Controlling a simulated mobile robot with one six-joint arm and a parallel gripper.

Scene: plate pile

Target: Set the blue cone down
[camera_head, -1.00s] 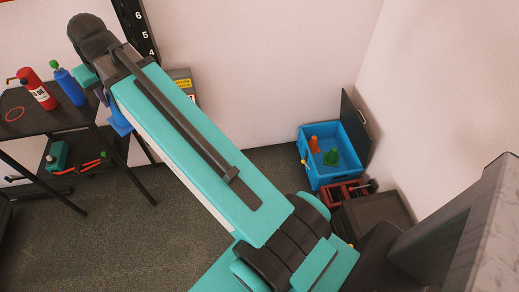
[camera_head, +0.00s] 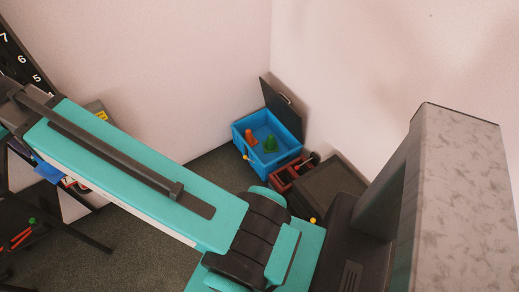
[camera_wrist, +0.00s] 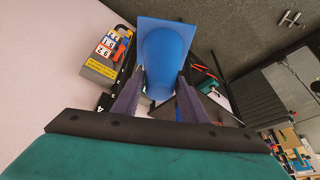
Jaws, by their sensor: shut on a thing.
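My gripper (camera_wrist: 163,88) is shut on the blue cone (camera_wrist: 166,50). In the wrist view the cone sits between the two fingers, its square base toward the top of the picture. In the head view a small blue part of the cone (camera_head: 46,170) shows below my arm at the left, and the gripper is hidden behind the arm. An orange cone (camera_head: 250,138) and a green cone (camera_head: 269,145) stand inside an open blue box (camera_head: 256,160) on the floor in the corner.
The box's dark lid (camera_head: 282,103) stands open at the back. A red toolbox (camera_head: 286,178) and a dark crate (camera_head: 325,190) lie right of the box. A black table is partly visible at the left. Bare floor (camera_head: 215,165) lies left of the box.

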